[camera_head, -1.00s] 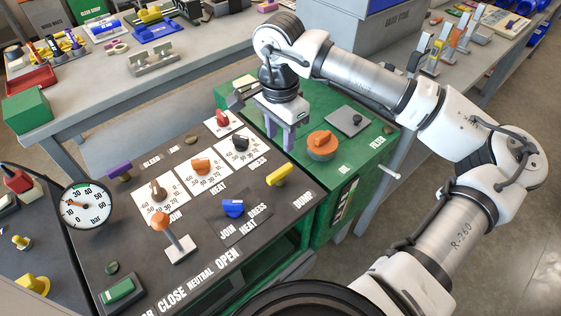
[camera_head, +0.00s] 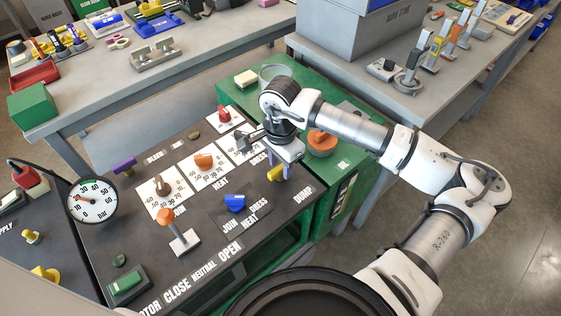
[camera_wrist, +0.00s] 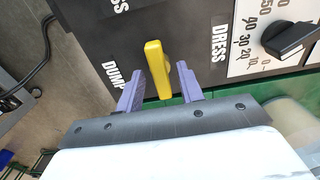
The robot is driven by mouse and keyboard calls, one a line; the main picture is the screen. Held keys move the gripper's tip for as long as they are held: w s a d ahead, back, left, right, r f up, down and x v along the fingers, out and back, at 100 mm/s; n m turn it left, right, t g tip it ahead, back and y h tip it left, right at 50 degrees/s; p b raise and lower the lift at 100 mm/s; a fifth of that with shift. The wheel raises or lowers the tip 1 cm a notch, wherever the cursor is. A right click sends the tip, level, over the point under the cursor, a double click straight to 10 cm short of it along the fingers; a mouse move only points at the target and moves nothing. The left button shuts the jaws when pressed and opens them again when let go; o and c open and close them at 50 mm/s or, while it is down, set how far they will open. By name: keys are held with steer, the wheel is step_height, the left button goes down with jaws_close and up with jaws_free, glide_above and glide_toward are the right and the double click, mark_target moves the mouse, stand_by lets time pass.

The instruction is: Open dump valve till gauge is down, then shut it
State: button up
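The yellow dump valve handle (camera_head: 277,174) sits at the right end of the dark control panel, by the word DUMP. In the wrist view the handle (camera_wrist: 156,68) stands between the two purple fingers of my gripper (camera_wrist: 160,88). The fingers are apart, with a visible gap on each side of the handle. In the head view my gripper (camera_head: 276,165) is low over the handle and partly hides it. The round white pressure gauge (camera_head: 92,201), marked bar, is at the panel's left; its orange needle points up and left, too small to read exactly.
Close by on the panel are a blue handle (camera_head: 235,203), an orange-topped lever (camera_head: 180,232) and several dials on white scales. An orange knob (camera_head: 322,144) is on the green cabinet (camera_head: 232,97) behind my gripper. A black dial (camera_wrist: 288,39) is right of the handle.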

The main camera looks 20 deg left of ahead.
jaws_close()
steer(key=shift+f+m+b, duration=0.2)
steer(key=shift+m+b, duration=0.1)
steer(key=shift+b, duration=0.45)
steer(key=shift+f+m+b, duration=0.15)
steer(key=shift+m+b, duration=0.35)
steer(key=shift+b, duration=0.55)
steer(key=m+b, duration=0.3)
steer(key=b, duration=0.2)
steer(key=m+b, duration=0.6)
steer(key=b, duration=0.1)
steer(key=shift+m, duration=0.4)
steer(key=m+b, duration=0.1)
steer(key=m, duration=0.1)
steer(key=m+b, duration=0.3)
steer(key=shift+r+m, duration=0.3)
